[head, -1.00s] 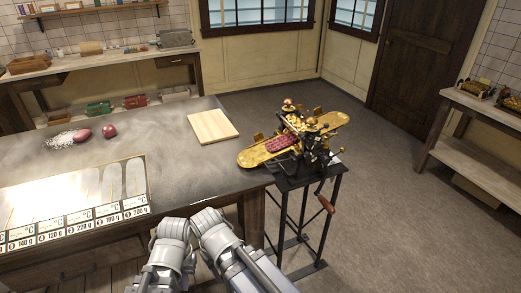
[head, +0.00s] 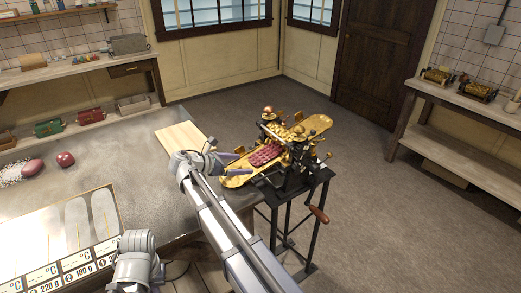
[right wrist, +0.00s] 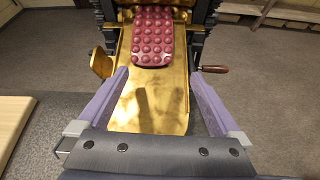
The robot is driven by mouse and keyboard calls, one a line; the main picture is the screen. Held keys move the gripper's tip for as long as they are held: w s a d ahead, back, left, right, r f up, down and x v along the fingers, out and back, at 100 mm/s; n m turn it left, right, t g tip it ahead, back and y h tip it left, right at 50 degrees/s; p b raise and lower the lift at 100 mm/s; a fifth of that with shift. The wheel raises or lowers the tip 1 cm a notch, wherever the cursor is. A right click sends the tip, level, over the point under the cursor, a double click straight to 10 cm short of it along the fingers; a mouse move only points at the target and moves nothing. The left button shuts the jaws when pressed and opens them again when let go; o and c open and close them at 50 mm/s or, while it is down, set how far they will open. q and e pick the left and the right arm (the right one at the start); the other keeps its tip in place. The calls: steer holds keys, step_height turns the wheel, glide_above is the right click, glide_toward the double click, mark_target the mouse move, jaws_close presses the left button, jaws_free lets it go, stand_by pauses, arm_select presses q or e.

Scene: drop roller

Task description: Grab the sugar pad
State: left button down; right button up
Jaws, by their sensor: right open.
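The sugar pad, a dark red slab with rows of round bumps (head: 266,154), lies on the brass bed of the drop roller (head: 292,150), its far end at the rollers. It also shows in the right wrist view (right wrist: 152,38), at the top middle. My right gripper (right wrist: 158,76) is open and empty. Its purple fingers point toward the pad over the near end of the brass tray (right wrist: 150,110), with the pad's near end beyond the fingertips. In the head view the right gripper (head: 240,163) is at the roller's left end. My left gripper is out of view.
A wooden board (head: 178,138) lies on the table (head: 140,170) left of my right gripper. Red lumps (head: 65,159) lie on the table at far left. The roller's black stand (head: 300,215) has a wooden-handled crank (head: 318,214). The floor to the right is clear.

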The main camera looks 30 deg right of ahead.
mark_target(259, 157)
steer(key=shift+w+d+r+n+h, duration=0.35)
steer(key=shift+w+d+r, duration=0.2)
steer(key=shift+w, duration=0.2)
steer(key=shift+s+d+f, duration=0.1)
steer(key=shift+d, duration=0.15)
steer(key=shift+b+x, duration=0.5)
steer(key=shift+x, duration=0.35)
steer(key=shift+d+f, duration=0.1)
steer(key=shift+d, duration=0.1)
steer(key=b+x, duration=0.1)
steer(key=x, duration=0.3)
steer(key=shift+d+b, duration=0.3)
steer(key=shift+d, duration=0.15)
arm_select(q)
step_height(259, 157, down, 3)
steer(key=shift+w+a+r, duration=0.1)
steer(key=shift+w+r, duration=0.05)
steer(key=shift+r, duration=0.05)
arm_select(e)
steer(key=c, duration=1.2)
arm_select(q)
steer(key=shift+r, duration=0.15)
arm_select(e)
steer(key=shift+c, duration=0.2)
